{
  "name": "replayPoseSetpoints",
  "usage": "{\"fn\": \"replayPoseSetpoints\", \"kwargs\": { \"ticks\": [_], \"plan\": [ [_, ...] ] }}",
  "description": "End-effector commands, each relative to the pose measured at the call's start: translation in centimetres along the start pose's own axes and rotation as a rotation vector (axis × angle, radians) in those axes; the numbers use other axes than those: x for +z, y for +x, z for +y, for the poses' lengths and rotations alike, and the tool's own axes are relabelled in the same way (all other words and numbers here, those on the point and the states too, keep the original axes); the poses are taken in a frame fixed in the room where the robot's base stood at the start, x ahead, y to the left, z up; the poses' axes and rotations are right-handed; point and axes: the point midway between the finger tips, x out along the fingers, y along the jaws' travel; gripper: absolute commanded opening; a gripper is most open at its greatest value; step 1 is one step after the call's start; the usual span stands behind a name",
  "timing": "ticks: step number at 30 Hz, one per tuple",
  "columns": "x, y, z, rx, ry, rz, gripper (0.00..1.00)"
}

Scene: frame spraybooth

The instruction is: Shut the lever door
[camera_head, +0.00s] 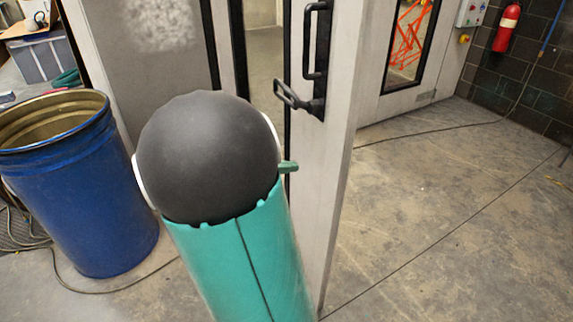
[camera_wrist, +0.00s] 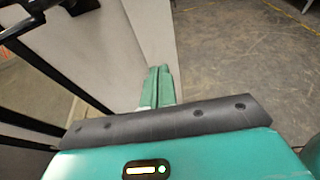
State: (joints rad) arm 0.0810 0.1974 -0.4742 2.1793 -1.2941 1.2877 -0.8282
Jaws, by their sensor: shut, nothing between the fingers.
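The pale grey door (camera_head: 338,120) stands open, its leaf swung out, with floor visible to its right. It carries a black pull handle (camera_head: 308,42) and a black lever (camera_head: 291,98) below it. My gripper's green tip (camera_head: 289,167) shows below the lever, mostly hidden behind my arm. In the wrist view my gripper (camera_wrist: 158,72) has its two green fingers together and empty, in front of the pale door panel (camera_wrist: 152,35). I cannot tell whether they touch it. Part of a black handle (camera_wrist: 30,18) shows at the upper left there.
A blue drum (camera_head: 85,200) stands to the left, with a cable on the floor beside it. A door with a red-marked window (camera_head: 408,40) and a fire extinguisher (camera_head: 507,27) are at the back right. The concrete floor (camera_head: 440,200) to the right is mostly clear.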

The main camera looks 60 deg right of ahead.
Motion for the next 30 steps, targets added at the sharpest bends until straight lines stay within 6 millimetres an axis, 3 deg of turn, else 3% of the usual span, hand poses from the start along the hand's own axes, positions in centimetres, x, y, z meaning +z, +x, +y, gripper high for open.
{"fn": "replayPoseSetpoints", "kwargs": {
  "ticks": [9,15,21,30],
  "plan": [
    [-0.1,6.4,0.1,-0.003,-0.001,0.000,0.00],
    [0.6,9.5,0.2,0.000,0.000,0.000,0.00],
    [1.1,10.8,0.4,0.004,0.000,0.000,0.00],
    [1.1,10.9,0.4,0.005,0.000,0.001,0.00]
  ]
}}
